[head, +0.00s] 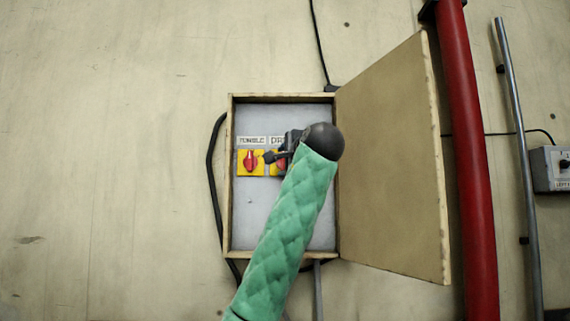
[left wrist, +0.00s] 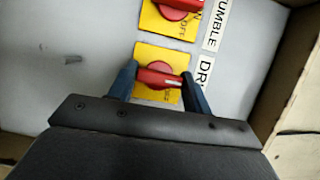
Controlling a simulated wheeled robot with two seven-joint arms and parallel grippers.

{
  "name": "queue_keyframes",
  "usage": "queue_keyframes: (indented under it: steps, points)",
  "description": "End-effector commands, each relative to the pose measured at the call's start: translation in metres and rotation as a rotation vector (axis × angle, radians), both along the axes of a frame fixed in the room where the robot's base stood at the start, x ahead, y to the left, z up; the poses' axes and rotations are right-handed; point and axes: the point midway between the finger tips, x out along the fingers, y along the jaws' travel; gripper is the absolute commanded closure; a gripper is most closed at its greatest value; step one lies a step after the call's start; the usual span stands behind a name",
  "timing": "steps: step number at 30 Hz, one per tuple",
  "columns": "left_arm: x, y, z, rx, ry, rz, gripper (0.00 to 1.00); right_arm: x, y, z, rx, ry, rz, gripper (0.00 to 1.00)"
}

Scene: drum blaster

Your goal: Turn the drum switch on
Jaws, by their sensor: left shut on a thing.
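The drum switch is a red rotary knob (left wrist: 158,74) on a yellow plate, beside a label whose visible letters start "DR". In the head view its yellow plate (head: 274,170) is mostly hidden behind my left gripper (head: 279,154). In the left wrist view my left gripper (left wrist: 159,80) has one dark finger on each side of the knob and is shut on it. The knob lies crosswise between the fingers in that view. My right gripper is not in view.
A second red switch labelled "TUMBLE" (head: 251,161) sits just left of the drum switch. Both are inside a shallow wooden box (head: 230,200) on the wall. Its door (head: 392,165) stands open to the right. A red pipe (head: 470,160) and a grey control box (head: 553,169) are farther right.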

Motion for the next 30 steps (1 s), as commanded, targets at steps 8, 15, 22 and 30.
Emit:
queue_keyframes:
  steps: [8, 15, 22, 30]
  points:
    - [0.0007, 0.0001, -0.0026, -0.009, 0.004, 0.001, 0.74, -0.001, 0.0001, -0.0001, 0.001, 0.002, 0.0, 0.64]
    - [0.0007, 0.0001, -0.0027, -0.008, 0.004, 0.0, 0.35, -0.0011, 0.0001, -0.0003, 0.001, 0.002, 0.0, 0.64]
    - [0.0005, 0.0002, -0.0015, -0.007, 0.002, 0.0, 0.29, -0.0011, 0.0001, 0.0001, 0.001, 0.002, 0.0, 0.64]
    - [-0.0075, -0.0033, -0.0024, -0.008, 0.001, -0.001, 0.29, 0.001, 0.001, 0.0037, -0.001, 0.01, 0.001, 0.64]
